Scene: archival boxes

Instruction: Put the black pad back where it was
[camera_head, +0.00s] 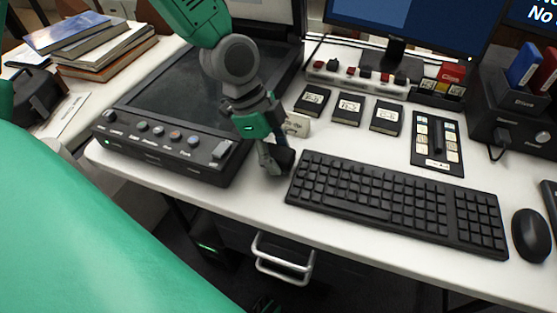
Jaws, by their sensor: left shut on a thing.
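My left gripper (275,155) reaches down over the desk between the scanner-like device and the keyboard. It is shut on a small black piece, the black pad (285,158), which is partly hidden by the fingers and close to the keyboard's left end. I cannot tell whether the pad touches the desk. Three other black pads with pale labels lie in a row behind the keyboard: a left one (312,101), a middle one (347,109) and a right one (386,117). A small white card (297,124) with writing shows just behind the gripper. My right gripper is not in view.
The black keyboard (395,200) fills the desk front, with a mouse (531,235) at right. A black flatbed device (165,140) with buttons stands left. A control panel (437,143) and a strip with red switches (360,75) are behind. Bare desk (250,190) shows near the front edge.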

